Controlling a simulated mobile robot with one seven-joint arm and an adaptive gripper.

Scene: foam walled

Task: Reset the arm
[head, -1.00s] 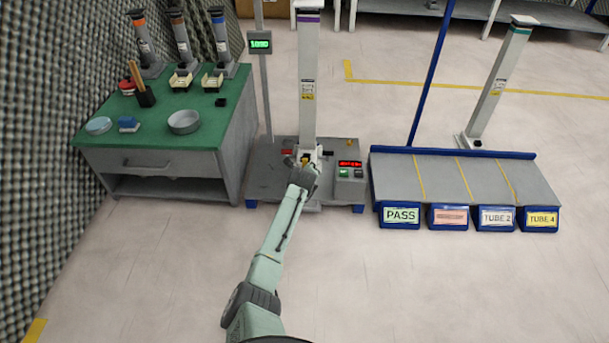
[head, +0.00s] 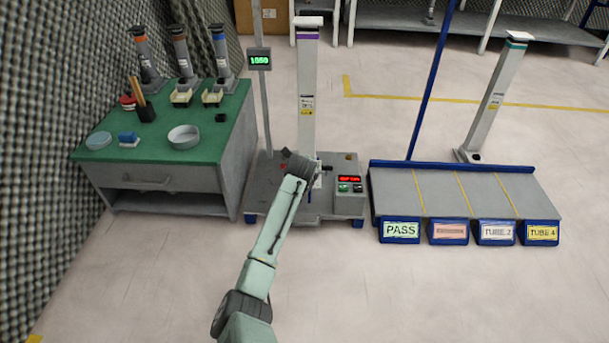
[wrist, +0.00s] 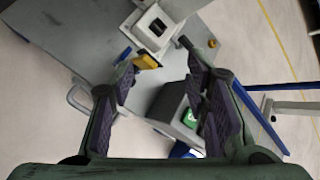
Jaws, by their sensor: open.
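My gripper (head: 314,180) hangs at the end of my arm, in front of the foot of a tall white column with a purple band (head: 307,90). In the wrist view its two dark-padded fingers (wrist: 158,62) are spread wide, with nothing between them. Past the fingertips lie the column's square white foot (wrist: 152,27) and a small yellow part (wrist: 146,62) close to the left fingertip. I cannot tell whether that finger touches it. In the head view my arm hides part of the column's foot.
A grey control box with a red display (head: 349,198) stands right of the gripper, close below the right finger in the wrist view (wrist: 180,108). A green-topped bench (head: 160,160) is at left. A grey rack (head: 440,190) with labelled blue bins is at right. Front floor is clear.

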